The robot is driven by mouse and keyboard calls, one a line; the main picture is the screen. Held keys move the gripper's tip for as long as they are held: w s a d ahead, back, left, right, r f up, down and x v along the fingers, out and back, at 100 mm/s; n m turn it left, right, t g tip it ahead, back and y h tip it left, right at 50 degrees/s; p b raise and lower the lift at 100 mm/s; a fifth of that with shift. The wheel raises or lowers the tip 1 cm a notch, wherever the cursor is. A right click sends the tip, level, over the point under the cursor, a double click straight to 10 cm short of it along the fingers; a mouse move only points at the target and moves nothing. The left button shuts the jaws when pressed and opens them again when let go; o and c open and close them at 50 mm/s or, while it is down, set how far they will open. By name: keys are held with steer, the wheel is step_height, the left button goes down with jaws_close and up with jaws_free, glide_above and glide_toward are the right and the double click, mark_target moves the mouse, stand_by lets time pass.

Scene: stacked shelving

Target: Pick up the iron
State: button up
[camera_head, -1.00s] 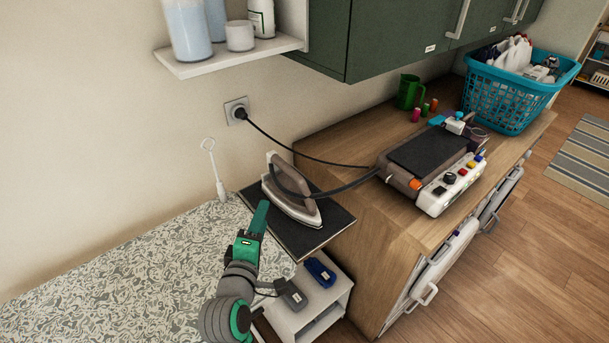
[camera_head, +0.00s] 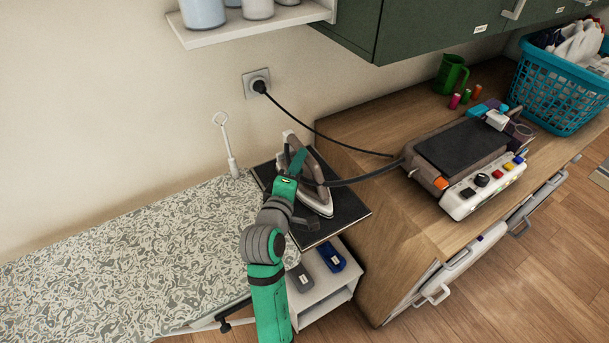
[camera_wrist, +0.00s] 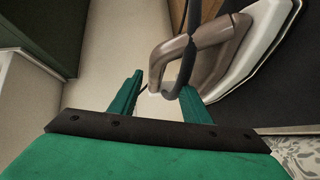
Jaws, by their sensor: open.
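The iron (camera_head: 318,199), grey-brown with a pale soleplate edge, rests on a dark pad (camera_head: 343,222) at the end of the ironing board. My gripper (camera_head: 295,160) is at the iron's handle and overlaps it in the head view. In the wrist view my gripper (camera_wrist: 160,92) is open, with its two green fingers apart. The iron (camera_wrist: 207,50) shows there with its handle end close to the right finger and partly between the fingertips. No firm hold shows. The handle's lower part is partly hidden by my arm in the head view.
A black cord (camera_head: 368,176) runs from the iron to the grey steam station (camera_head: 465,165) on the wooden counter. A patterned ironing board (camera_head: 120,262) lies left. A white stand (camera_head: 232,160) rises behind. A low white shelf (camera_head: 325,300) is below the pad.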

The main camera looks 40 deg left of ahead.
steer(key=x, duration=0.3)
steer(key=shift+w+d+r, duration=0.1)
steer(key=shift+w+r, duration=0.2)
steer(key=shift+w, duration=0.1)
steer(key=shift+w+a+f, duration=0.15)
steer(key=shift+w+a, duration=0.1)
steer(key=shift+w, duration=0.3)
steer(key=shift+c, duration=0.6)
jaws_close()
